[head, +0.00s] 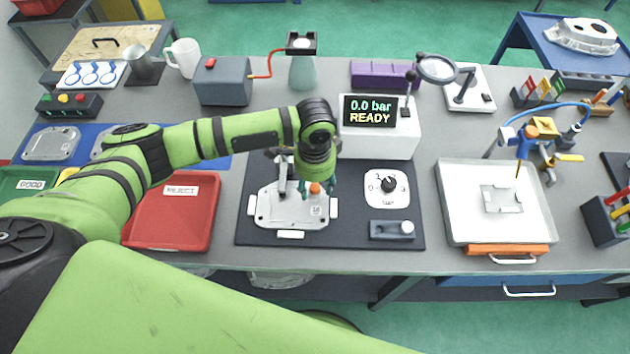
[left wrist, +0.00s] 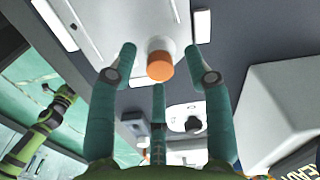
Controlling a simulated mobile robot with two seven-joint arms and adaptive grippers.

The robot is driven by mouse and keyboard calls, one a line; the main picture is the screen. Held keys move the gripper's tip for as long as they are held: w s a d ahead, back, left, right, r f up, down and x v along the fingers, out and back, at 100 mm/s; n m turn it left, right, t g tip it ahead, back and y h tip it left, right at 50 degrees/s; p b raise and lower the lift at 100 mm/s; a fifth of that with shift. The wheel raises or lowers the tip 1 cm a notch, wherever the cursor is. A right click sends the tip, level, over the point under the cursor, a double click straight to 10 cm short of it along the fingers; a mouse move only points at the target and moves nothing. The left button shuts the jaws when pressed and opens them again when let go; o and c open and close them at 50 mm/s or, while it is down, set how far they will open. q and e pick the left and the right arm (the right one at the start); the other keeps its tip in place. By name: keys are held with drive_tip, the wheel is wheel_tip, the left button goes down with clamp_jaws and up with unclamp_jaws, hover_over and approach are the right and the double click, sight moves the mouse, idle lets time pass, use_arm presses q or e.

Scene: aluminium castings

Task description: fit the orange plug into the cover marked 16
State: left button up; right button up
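The cover marked 16 (head: 277,208) is a flat pale grey casting lying on the dark mat, with its number label at its lower right. The orange plug (head: 315,188) is upright at the cover's right part. In the left wrist view the plug (left wrist: 160,66) shows an orange end on a pale round part. How deep it sits is hidden. My left gripper (head: 316,191) is directly over it. Its teal fingers (left wrist: 159,72) are spread around the plug, with visible gaps on both sides. My right gripper is not in view.
White clamp blocks edge the cover. A rotary switch (head: 388,185) and a small grey block (head: 392,230) are right of it. The display box (head: 378,138) behind reads 0.0 bar READY. The red reject tray (head: 172,218) is left; a white tray (head: 454,222) is right.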

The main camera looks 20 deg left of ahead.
sight(315, 187)
use_arm(q)
drive_tip(key=shift+r, duration=0.1)
wheel_tip(315, 187, up, 12)
idle(0.5)
idle(0.5)
